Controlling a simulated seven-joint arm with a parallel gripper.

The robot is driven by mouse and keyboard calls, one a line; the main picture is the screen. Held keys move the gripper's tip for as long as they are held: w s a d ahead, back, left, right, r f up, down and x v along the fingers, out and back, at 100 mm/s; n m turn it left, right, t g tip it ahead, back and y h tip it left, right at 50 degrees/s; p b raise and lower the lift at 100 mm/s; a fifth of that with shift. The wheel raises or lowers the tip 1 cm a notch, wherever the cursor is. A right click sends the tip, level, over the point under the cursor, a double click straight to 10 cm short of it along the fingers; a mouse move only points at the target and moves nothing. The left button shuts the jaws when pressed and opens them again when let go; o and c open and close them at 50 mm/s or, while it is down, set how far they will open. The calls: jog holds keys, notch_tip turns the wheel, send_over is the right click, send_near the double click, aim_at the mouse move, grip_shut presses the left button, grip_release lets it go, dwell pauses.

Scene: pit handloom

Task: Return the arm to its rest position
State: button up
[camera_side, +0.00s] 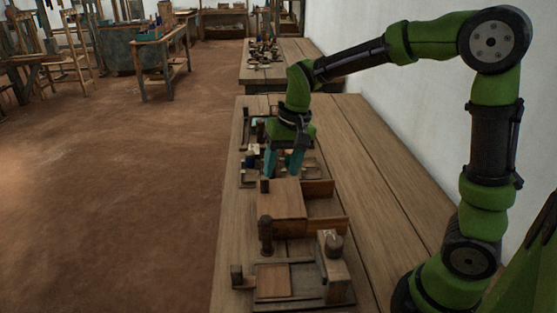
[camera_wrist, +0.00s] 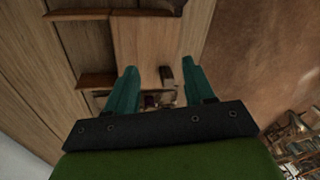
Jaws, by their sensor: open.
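My green arm reaches out over the long wooden table (camera_side: 375,160) from its base at the right. My gripper (camera_side: 284,172) points down over the row of wooden fixtures, behind the large wooden box (camera_side: 283,205) in the side view. In the wrist view my gripper (camera_wrist: 158,80) shows two teal fingers set well apart, with nothing held between them. A wooden block or box top (camera_wrist: 145,45) lies ahead of the fingers. Small dark parts show between and below them, too dim to make out. I cannot tell from the side view how high the fingertips are above the table.
A wooden fixture with a square panel (camera_side: 272,281) and an upright block (camera_side: 333,262) stand at the table's near end. A second table (camera_side: 280,75) with small items stands behind. The table's right half is bare, beside a white wall (camera_side: 400,110).

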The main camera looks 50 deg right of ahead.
jog(key=s+a+r+n+t, duration=0.1)
jog(key=s+r+t, duration=0.1)
jog(key=s, duration=0.5)
jog(key=s+a+r+n+t, duration=0.1)
jog(key=s+r+t, duration=0.2)
jog(key=s, duration=0.5)
jog(key=shift+s+r+y, duration=0.15)
jog(key=shift+r+y, duration=0.25)
jog(key=shift+r, duration=0.4)
jog(key=shift+o, duration=0.3)
